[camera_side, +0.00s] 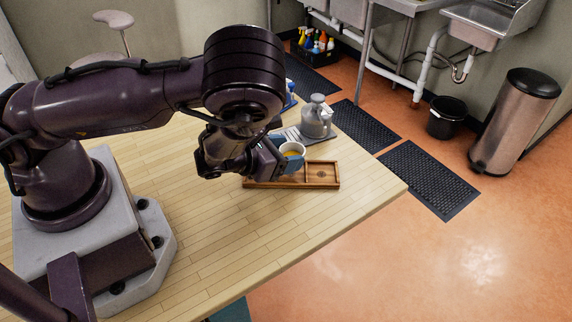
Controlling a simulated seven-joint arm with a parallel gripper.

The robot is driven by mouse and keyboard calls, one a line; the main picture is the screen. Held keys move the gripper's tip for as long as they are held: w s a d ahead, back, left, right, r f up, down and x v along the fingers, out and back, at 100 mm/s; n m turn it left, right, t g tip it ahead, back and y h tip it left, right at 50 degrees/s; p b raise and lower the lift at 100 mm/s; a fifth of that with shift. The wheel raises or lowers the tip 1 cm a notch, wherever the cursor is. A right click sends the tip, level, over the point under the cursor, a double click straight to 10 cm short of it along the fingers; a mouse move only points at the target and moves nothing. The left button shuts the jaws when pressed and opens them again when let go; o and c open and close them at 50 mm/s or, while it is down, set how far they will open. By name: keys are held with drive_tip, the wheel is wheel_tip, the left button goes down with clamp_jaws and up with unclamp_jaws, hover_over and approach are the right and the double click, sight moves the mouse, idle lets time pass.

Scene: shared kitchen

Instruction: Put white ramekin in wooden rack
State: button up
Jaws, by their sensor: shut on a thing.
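The white ramekin (293,147) shows as a small pale cup with a yellowish inside, just right of my gripper (284,160). My gripper is shut on it, with a blue part in front of its lower side. The wooden rack (323,174) lies flat on the table, with shallow compartments. The ramekin is over or just behind the rack's middle; I cannot tell whether it touches the rack. My gripper and wrist hide much of the rack's left part.
A blue item (290,88) is partly hidden behind my arm. The wooden table (225,228) is clear in front, and its right edge lies beyond the rack.

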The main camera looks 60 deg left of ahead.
drive_tip(key=shift+f, duration=1.7)
drive_tip(key=shift+f, duration=0.1)
drive_tip(key=o, duration=1)
